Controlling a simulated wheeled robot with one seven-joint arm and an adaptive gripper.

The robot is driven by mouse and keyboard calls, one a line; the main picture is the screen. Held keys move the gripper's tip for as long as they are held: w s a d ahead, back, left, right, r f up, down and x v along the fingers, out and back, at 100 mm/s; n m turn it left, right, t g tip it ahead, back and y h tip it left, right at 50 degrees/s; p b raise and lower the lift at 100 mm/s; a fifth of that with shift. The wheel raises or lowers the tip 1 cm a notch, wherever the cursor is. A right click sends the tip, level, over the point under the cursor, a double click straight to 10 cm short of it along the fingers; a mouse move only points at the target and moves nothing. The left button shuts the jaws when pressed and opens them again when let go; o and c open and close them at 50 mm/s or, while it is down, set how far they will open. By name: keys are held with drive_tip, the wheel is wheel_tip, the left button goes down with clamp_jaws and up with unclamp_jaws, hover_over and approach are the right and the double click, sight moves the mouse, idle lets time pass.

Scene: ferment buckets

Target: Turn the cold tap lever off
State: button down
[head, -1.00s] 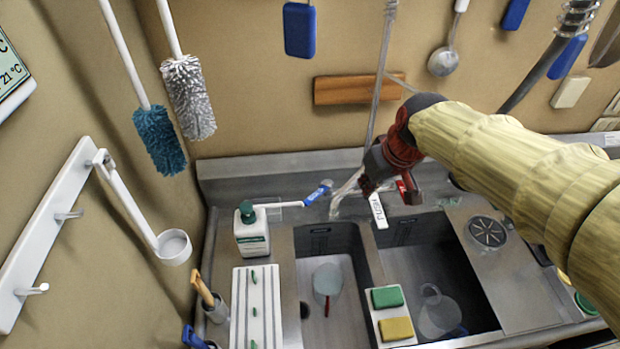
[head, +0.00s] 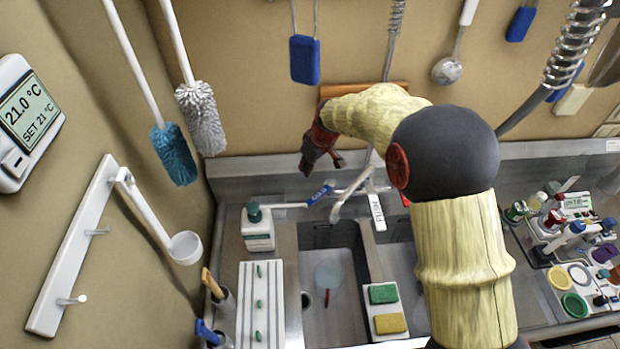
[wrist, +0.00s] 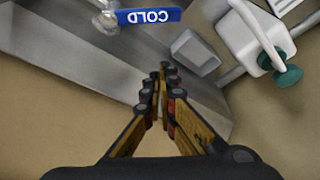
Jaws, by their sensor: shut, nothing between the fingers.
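The cold tap lever (head: 321,193) has a blue grip and stands at the back of the sink, left of the tap spout (head: 350,192). In the wrist view its blue COLD label (wrist: 149,16) shows upside down at the top, left of the fingers' line. My gripper (head: 306,170) is above and slightly left of the lever, near the back wall, and looks apart from it. In the wrist view my gripper (wrist: 168,75) has its fingers closed together with nothing between them. The white-labelled lever (head: 377,211) stands to the right of the spout.
A white bottle with a green cap (head: 257,228) stands left of the lever and also shows in the wrist view (wrist: 262,35). Two sponges (head: 385,308) lie on the divider between basins. Bottles and a rack (head: 565,225) crowd the right counter. Brushes (head: 201,118) hang at left.

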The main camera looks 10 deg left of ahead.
sight(322, 193)
drive_tip(key=x, duration=0.9)
drive_tip(key=shift+f+p, duration=0.2)
drive_tip(key=shift+p, duration=0.1)
drive_tip(key=s+d, duration=0.2)
drive_tip(key=d, duration=0.1)
drive_tip(key=shift+s+d, duration=0.1)
drive_tip(key=shift+s+d+f, duration=0.1)
drive_tip(key=shift+s+d+b, duration=0.25)
drive_tip(key=shift+s+b, duration=0.1)
drive_tip(key=shift+b, duration=0.35)
